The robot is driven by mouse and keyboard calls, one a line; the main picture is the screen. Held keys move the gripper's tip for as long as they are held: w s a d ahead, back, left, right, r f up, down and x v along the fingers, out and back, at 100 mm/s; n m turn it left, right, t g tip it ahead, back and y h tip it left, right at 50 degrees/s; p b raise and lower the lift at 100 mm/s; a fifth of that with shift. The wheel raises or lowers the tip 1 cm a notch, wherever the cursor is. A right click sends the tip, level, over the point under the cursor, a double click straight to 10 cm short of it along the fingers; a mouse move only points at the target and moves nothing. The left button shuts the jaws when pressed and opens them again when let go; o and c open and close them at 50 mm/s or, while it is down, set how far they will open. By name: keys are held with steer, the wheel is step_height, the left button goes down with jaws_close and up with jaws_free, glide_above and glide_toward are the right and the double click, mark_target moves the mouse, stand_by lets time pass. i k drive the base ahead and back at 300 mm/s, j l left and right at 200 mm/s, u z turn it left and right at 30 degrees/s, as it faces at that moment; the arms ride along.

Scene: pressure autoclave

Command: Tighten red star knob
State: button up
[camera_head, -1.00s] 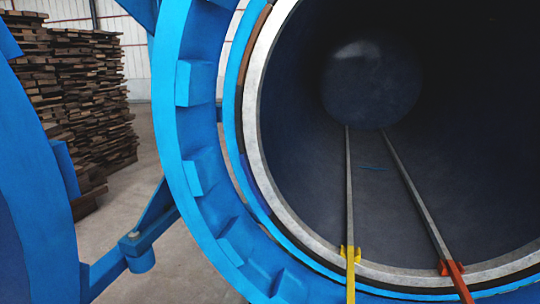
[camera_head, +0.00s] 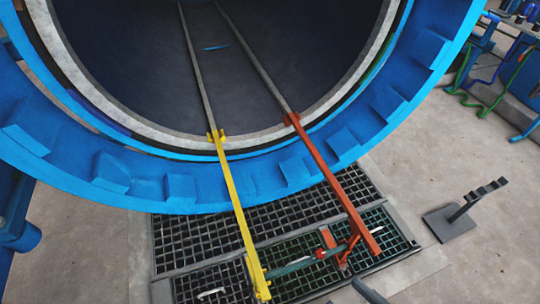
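I cannot make out a clear red star knob. A small red piece (camera_head: 320,253) sits on a greenish bar (camera_head: 293,265) over the floor grating, near the outer ends of the two rails, but it is too small to tell its shape. The red rail (camera_head: 335,185) and the yellow rail (camera_head: 236,205) slope out of the autoclave's open mouth over the grating. The blue autoclave ring (camera_head: 185,190) surrounds the dark chamber (camera_head: 130,60). My gripper is not in view.
A dark floor grating (camera_head: 190,240) lies below the mouth. A dark stand (camera_head: 465,215) is on the concrete at the right. Green and blue hoses (camera_head: 495,90) run at the upper right. Bare concrete floor (camera_head: 430,140) lies between the ring and the stand.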

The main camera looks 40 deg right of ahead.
mark_target(320, 253)
steer(key=k+l, duration=0.35)
steer(key=k, duration=0.15)
steer(key=k+l, duration=0.4)
steer(key=k, duration=0.15)
